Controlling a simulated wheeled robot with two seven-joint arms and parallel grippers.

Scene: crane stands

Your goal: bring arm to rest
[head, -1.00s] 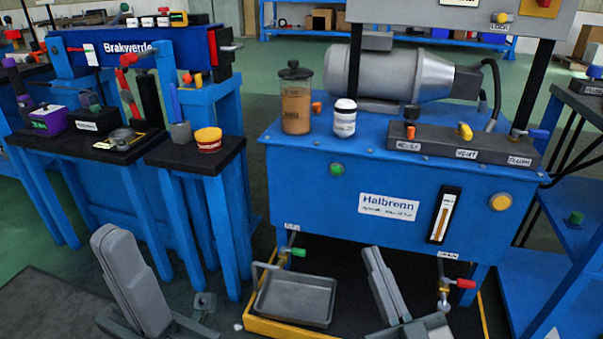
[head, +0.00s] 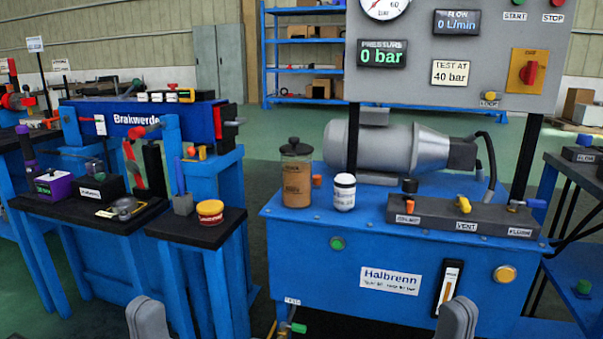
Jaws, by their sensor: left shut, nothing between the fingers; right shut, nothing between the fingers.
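My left gripper (head: 147,319) shows only as a grey tip at the bottom edge, left of centre. My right gripper (head: 459,318) shows the same way at the bottom edge, right of centre, in front of the blue Halbrenn bench (head: 315,255). Both are shut with nothing held. The rest of both arms is below the picture. Neither tip visibly touches anything.
The bench carries a brown-filled jar (head: 296,180), a white bottle (head: 344,193), a grey motor (head: 385,147) and a valve block (head: 450,216). A gauge panel (head: 415,85) reads 0 bar. The Brakwerde stand (head: 75,115) is at left. Green floor shows between them.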

